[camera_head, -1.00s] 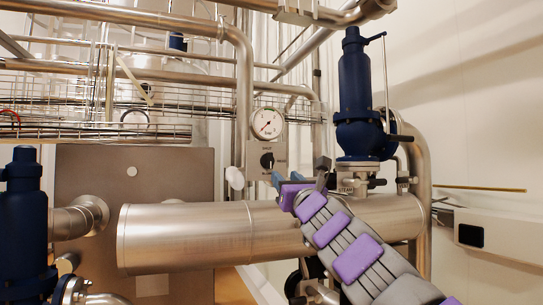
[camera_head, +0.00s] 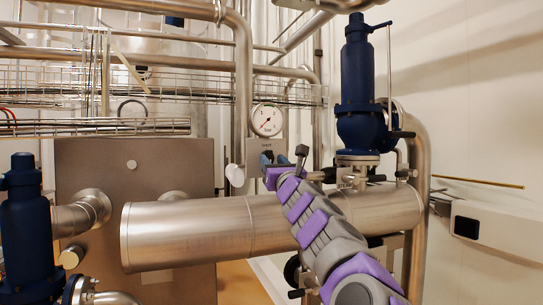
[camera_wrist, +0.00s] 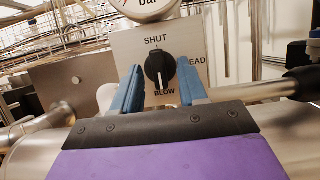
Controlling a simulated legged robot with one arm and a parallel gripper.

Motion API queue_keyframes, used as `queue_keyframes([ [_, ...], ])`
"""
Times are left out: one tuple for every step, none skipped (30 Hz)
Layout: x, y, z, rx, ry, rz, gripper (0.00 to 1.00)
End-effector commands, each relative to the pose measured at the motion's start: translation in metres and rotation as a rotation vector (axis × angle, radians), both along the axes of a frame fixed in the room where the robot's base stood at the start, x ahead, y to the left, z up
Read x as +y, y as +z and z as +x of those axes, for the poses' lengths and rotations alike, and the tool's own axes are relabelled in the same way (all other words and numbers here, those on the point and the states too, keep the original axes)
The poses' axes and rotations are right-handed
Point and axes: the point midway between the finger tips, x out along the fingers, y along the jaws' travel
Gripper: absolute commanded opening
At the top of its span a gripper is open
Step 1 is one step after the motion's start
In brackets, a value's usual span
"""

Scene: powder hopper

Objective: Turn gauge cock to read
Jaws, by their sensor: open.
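The gauge cock is a black round knob (camera_wrist: 160,62) on a grey plate (camera_wrist: 205,45) marked SHUT above, READ at right and BLOW below. Its white line appears to point down toward BLOW. The pressure gauge (camera_head: 267,120) has a white dial and sits just above the plate; its lower rim shows in the wrist view (camera_wrist: 150,6). My gripper (camera_wrist: 159,72) is open, with one blue finger left of the knob and one right of it. I cannot tell whether they touch it. In the head view my gripper (camera_head: 273,158) mostly hides the knob, and the right finger partly covers READ.
A large steel pipe (camera_head: 190,232) runs across below the plate. A blue valve (camera_head: 357,85) stands close on the right, and another blue valve (camera_head: 24,225) at far left. A thin pipe (camera_head: 243,80) runs vertically left of the gauge.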

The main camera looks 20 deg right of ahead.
Motion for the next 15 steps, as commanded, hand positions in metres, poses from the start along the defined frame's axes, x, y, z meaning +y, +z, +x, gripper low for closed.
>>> queue_keyframes([
  [-0.0009, 0.0022, 0.0037, 0.002, -0.001, -0.001, 0.43],
  [-0.0007, 0.0024, 0.0055, 0.002, -0.001, -0.001, 0.43],
  [-0.0002, 0.0025, 0.0076, 0.003, 0.001, -0.001, 0.43],
  [0.0003, 0.0026, 0.0090, 0.003, 0.001, -0.002, 0.43],
  [0.0008, 0.0027, 0.0101, 0.003, 0.001, -0.002, 0.43],
  [0.0013, 0.0028, 0.0113, 0.003, 0.002, -0.002, 0.43],
  [0.0015, 0.0030, 0.0119, 0.003, 0.003, -0.002, 0.43],
  [0.0016, 0.0030, 0.0123, 0.003, 0.004, -0.002, 0.43],
  [0.0017, 0.0031, 0.0126, 0.002, 0.004, -0.002, 0.43],
  [0.0016, 0.0033, 0.0126, 0.002, 0.004, -0.001, 0.43],
  [0.0016, 0.0033, 0.0126, 0.002, 0.005, -0.001, 0.43],
  [0.0015, 0.0034, 0.0126, 0.002, 0.004, -0.001, 0.43],
  [0.0015, 0.0032, 0.0125, 0.002, 0.004, -0.001, 0.43],
  [0.0015, 0.0032, 0.0124, 0.002, 0.004, -0.001, 0.43],
  [0.0014, 0.0031, 0.0125, 0.002, 0.004, -0.001, 0.43],
])
